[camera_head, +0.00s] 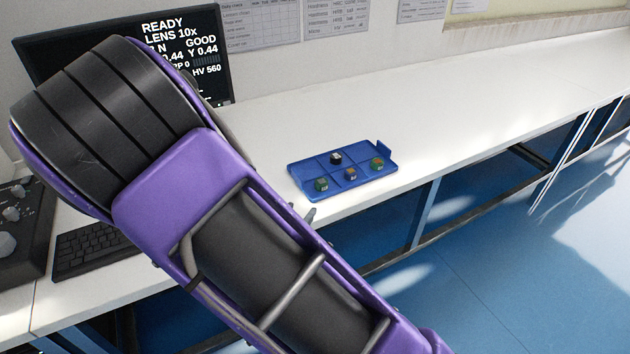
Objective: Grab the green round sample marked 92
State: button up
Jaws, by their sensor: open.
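A blue tray (304,176) with compartments lies on the white bench and holds several small samples. A green sample (321,185) sits in the front left compartment. Another green sample (377,163), with some orange-red on it, sits at the right. A brownish sample (351,174) is at front middle and a dark one with a light top (336,158) is further back. The marks are too small to read, so I cannot tell which is 92. My gripper (308,214) is mostly hidden behind my purple arm; only small grey tips show, near the tray's front left, apart from the samples.
A monitor (215,85) showing READY stands at the back left. A keyboard (92,248) and a dark control panel with knobs (18,225) are at the left. The white bench (480,115) is clear right of the tray.

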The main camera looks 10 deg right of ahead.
jog(key=b, duration=0.2)
send_near(320, 186)
jog(key=x, duration=0.4)
jog(key=shift+w+f, duration=0.2)
jog(key=shift+f, duration=0.2)
jog(key=shift+r+x, duration=0.15)
jog(key=shift+x, duration=1.2)
jog(key=shift+r+x, duration=0.1)
jog(key=shift+x, duration=1.2)
jog(key=shift+w, duration=0.1)
grip_shut()
